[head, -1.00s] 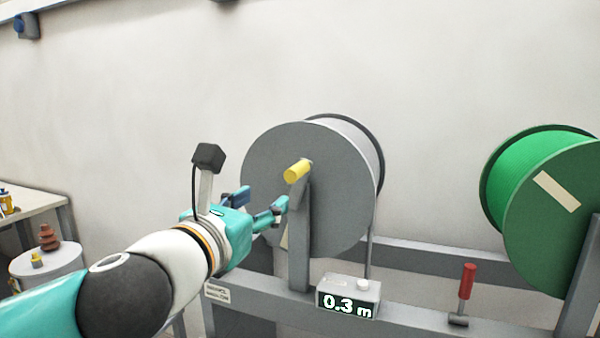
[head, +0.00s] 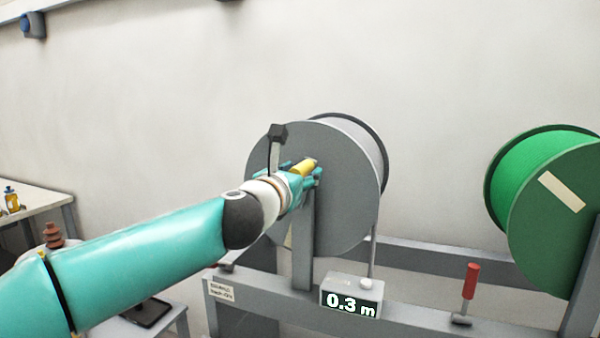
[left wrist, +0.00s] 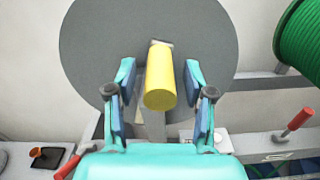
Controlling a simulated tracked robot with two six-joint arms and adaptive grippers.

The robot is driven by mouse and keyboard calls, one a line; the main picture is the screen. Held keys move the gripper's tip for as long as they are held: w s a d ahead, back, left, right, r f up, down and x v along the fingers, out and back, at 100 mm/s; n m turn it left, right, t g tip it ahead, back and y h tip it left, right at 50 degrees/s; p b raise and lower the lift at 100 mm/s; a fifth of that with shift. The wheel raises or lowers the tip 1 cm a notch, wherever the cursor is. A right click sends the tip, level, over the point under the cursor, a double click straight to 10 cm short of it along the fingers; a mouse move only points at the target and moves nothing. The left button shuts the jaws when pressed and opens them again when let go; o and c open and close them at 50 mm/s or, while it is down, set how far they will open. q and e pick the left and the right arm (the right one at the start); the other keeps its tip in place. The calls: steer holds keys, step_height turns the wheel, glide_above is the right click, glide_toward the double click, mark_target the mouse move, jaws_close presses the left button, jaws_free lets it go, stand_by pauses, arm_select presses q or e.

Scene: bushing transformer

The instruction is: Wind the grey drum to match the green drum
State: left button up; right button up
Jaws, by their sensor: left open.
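The grey drum (head: 345,200) stands upright on a grey frame, and a yellow crank handle (head: 303,167) sticks out of its face. In the left wrist view the handle (left wrist: 160,80) lies between the two fingers of my open left gripper (left wrist: 160,85), with a gap on both sides. My left gripper also shows in the head view (head: 304,174), at the handle. The counter box (head: 351,296) below the drum reads 0.3 m. The green drum (head: 545,215) stands at the right with a pale label on its face. My right gripper is not in view.
A red-handled lever (head: 469,285) stands on the front rail (head: 420,317) between the drums. A table with a yellow bottle (head: 11,199) is at the far left. The wall behind the drums is bare.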

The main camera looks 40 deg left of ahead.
arm_select(q)
steer(key=shift+w, duration=0.1)
jaws_close()
stand_by(0.3)
steer(key=shift+w+d, duration=0.1)
steer(key=shift+d, duration=0.1)
